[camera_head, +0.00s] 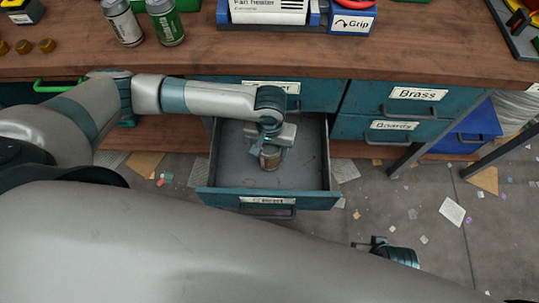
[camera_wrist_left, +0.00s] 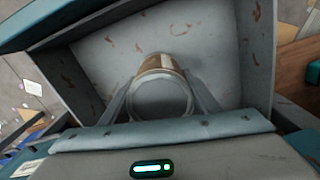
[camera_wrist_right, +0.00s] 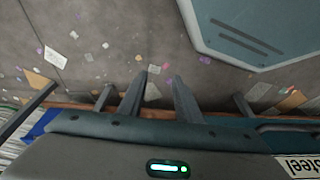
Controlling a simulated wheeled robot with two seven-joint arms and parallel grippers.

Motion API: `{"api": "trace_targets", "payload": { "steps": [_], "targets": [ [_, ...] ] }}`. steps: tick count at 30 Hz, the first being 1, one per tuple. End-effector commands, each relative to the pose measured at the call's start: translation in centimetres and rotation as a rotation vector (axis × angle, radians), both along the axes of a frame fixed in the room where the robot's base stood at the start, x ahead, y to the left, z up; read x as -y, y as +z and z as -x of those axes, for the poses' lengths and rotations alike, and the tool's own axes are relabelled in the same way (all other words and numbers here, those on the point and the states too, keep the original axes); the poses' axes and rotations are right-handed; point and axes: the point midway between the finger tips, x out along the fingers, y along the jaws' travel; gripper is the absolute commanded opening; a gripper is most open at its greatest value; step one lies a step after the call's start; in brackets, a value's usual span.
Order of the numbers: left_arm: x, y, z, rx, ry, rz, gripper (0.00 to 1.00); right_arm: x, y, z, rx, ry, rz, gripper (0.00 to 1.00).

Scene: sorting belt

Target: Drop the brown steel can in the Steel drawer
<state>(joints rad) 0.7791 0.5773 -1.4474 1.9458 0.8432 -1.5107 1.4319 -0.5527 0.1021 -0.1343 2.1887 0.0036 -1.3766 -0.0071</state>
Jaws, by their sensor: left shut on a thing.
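The brown can (camera_head: 270,160) is between the fingers of my left gripper (camera_head: 271,148), inside the open drawer (camera_head: 228,160). In the left wrist view the can (camera_wrist_left: 161,68) shows its round grey end towards the camera, with a finger on each side; the left gripper (camera_wrist_left: 160,98) is shut on it.
Two cans, silver (camera_head: 122,22) and green (camera_head: 166,24), stand on the wooden bench (camera_head: 320,58). Scraps litter the floor.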

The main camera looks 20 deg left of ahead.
Motion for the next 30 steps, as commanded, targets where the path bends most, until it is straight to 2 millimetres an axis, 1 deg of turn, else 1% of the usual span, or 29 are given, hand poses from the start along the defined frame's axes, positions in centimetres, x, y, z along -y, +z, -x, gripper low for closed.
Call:
{"api": "trace_targets", "payload": {
  "steps": [5,9,14,21,30],
  "targets": [
    [0.0,-2.1,0.1,-0.001,0.0,-0.002,0.34,0.1,0.3,0.2,-0.006,0.0,0.002,0.31],
    [-0.1,-3.4,0.0,0.0,0.0,-0.002,0.34,0.1,1.7,0.1,0.007,-0.001,0.0,0.31],
    [0.0,-3.5,0.0,0.001,-0.001,0.0,0.34,0.1,2.1,0.3,0.007,-0.002,0.0,0.31],
    [0.0,-3.5,0.0,0.0,0.0,0.0,0.34,0.1,1.7,0.9,-0.005,-0.002,0.0,0.31],
    [0.0,-4.0,0.0,-0.001,-0.001,0.0,0.34,0.1,0.8,0.7,-0.009,-0.001,0.001,0.31]
  ]
}}
